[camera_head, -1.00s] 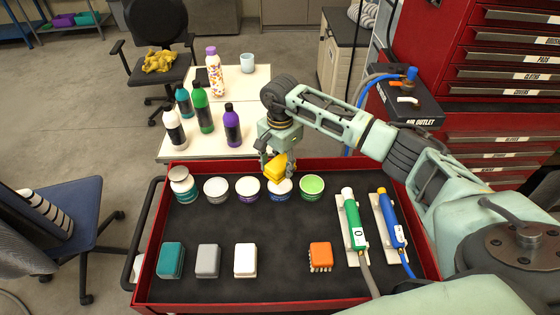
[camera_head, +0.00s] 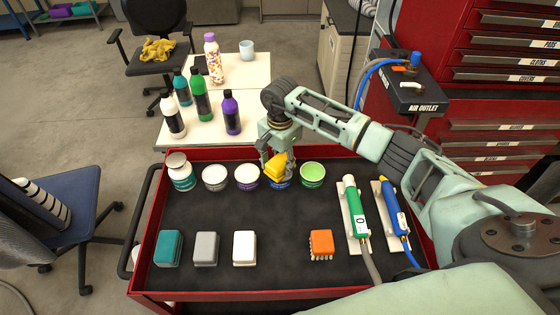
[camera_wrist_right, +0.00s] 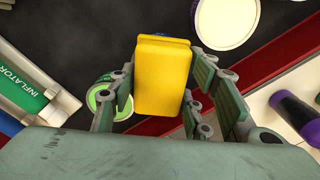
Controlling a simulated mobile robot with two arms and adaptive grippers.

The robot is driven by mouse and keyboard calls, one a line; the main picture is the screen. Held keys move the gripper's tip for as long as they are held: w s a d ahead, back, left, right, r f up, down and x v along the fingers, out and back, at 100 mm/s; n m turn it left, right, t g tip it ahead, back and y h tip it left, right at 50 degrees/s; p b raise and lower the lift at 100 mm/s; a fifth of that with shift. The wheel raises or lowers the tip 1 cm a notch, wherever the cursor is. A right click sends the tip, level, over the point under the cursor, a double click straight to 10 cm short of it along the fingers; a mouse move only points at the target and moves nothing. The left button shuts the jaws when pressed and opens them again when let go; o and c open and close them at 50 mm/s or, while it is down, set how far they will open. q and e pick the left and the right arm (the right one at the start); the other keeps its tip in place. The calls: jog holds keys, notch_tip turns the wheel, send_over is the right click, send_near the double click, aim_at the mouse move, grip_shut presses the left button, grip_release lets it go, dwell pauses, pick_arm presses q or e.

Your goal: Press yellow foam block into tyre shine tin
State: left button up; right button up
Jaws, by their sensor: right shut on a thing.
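The yellow foam block (camera_head: 275,168) is held in my right gripper (camera_head: 277,172), whose fingers are shut on its two sides. In the right wrist view the block (camera_wrist_right: 163,75) sits between the fingers. It is over a tin with a blue label (camera_head: 278,184) in the row at the back of the cart; the block and fingers hide most of that tin's top. I cannot tell how far the block is in the tin. A tin with green contents (camera_head: 313,173) is just right of it, and a purple-labelled tin (camera_head: 247,177) just left. My left gripper is not in view.
The red cart (camera_head: 152,235) also carries a white-lidded tin (camera_head: 215,177), a jar (camera_head: 180,172), teal (camera_head: 168,247), grey (camera_head: 206,248) and white (camera_head: 244,247) blocks, an orange brush (camera_head: 321,244), and green (camera_head: 355,215) and blue (camera_head: 393,210) inflators. The tray's middle is clear.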

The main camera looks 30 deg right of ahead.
aim_at(280, 160)
jog(key=shift+f+b, duration=0.5)
dwell(0.7)
jog(key=shift+f, duration=0.1)
dwell(1.5)
jog(key=shift+r+p, duration=1.35)
jog(key=shift+r, duration=2.2)
jog(key=shift+a, duration=0.1)
